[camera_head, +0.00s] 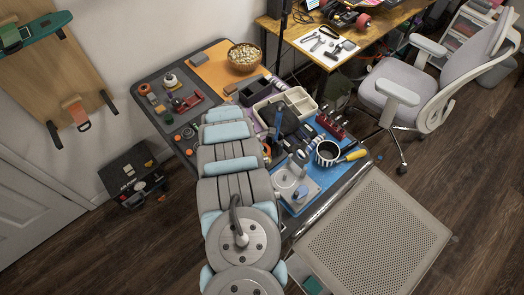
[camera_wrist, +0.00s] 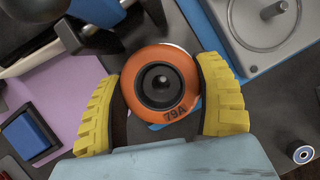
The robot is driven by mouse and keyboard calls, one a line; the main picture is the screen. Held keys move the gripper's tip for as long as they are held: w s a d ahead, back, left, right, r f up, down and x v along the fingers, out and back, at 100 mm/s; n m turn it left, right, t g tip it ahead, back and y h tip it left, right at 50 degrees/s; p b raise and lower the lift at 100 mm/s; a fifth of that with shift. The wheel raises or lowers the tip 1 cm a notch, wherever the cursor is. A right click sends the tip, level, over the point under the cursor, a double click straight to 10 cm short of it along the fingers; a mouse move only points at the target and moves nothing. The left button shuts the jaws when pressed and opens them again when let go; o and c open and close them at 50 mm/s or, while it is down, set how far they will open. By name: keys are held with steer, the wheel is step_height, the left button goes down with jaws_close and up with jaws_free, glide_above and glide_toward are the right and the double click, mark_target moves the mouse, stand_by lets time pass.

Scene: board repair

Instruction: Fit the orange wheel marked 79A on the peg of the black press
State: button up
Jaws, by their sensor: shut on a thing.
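The orange wheel (camera_wrist: 160,84) marked 79A is between the two yellow fingers of my gripper (camera_wrist: 163,100) in the wrist view. The fingers press on its left and right sides, and its black hub with a dark centre hole faces the camera. Part of a black device (camera_wrist: 85,38) shows at the upper left; it may be the black press, and its peg is not clearly visible. In the head view a dark upright shape (camera_head: 282,120) stands beyond my arm. My arm hides the gripper and the wheel there.
A grey plate with an upright pin (camera_wrist: 268,40) lies at the upper right of the wrist view. A small bearing-like wheel (camera_wrist: 303,154) and a blue block (camera_wrist: 32,130) lie nearby.

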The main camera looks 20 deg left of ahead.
steer(key=shift+f+b, duration=1)
steer(key=shift+b, duration=0.25)
stand_by(1.8)
steer(key=o, duration=1.3)
steer(key=shift+r, duration=0.1)
steer(key=shift+r+p, duration=1.65)
steer(key=shift+r, duration=1.8)
